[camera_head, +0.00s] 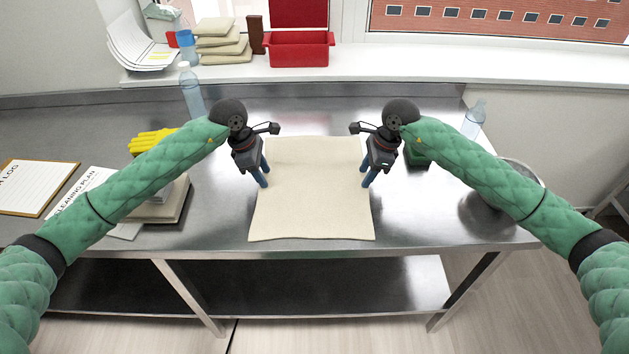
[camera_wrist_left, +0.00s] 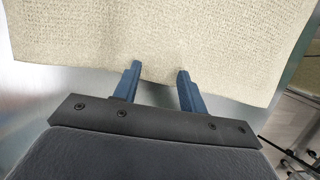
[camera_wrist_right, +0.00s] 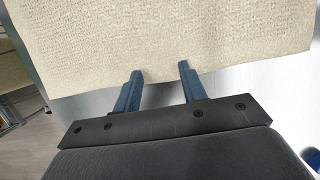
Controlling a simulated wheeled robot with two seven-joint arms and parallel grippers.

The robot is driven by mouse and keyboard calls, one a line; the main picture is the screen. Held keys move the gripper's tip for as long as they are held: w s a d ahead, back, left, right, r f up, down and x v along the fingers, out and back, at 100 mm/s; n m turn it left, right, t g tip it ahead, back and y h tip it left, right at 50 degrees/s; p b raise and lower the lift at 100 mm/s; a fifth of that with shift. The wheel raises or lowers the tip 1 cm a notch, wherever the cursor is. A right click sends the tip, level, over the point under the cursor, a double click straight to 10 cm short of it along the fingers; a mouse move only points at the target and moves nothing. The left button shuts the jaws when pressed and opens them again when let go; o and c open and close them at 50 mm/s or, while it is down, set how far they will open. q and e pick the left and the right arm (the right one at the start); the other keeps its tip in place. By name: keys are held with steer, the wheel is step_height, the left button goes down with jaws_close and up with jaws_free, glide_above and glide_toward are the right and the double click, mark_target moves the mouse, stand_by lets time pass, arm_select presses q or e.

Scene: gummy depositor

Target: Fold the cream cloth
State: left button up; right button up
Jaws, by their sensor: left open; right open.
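The cream cloth (camera_head: 312,200) lies flat and spread out on the steel table, its front edge near the table's front edge. My left gripper (camera_head: 264,178) is open at the cloth's left edge. In the left wrist view its two blue fingertips (camera_wrist_left: 159,70) reach just over the cloth's edge (camera_wrist_left: 170,35). My right gripper (camera_head: 368,178) is open at the cloth's right edge. In the right wrist view its fingertips (camera_wrist_right: 160,70) overlap the cloth's edge (camera_wrist_right: 165,40) slightly. Neither gripper holds anything. I cannot tell whether the fingertips touch the cloth.
Yellow gloves (camera_head: 153,141), a clipboard (camera_head: 36,187) and a paper sheet (camera_head: 92,190) lie on the left. A bottle (camera_head: 191,92) stands behind my left arm, another bottle (camera_head: 474,119) behind my right. A metal bowl (camera_head: 490,212) is partly hidden by my right arm.

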arm_select(q)
steer(key=shift+f, duration=0.35)
arm_select(e)
steer(key=shift+f, duration=0.35)
arm_select(q)
steer(key=shift+r, duration=0.1)
arm_select(e)
steer(key=shift+r, duration=0.1)
arm_select(q)
steer(key=shift+c, duration=0.3)
arm_select(e)
steer(key=shift+c, duration=0.3)
arm_select(q)
jaws_close()
arm_select(e)
steer(key=shift+s, duration=0.1)
jaws_close()
arm_select(q)
steer(key=shift+r, duration=0.15)
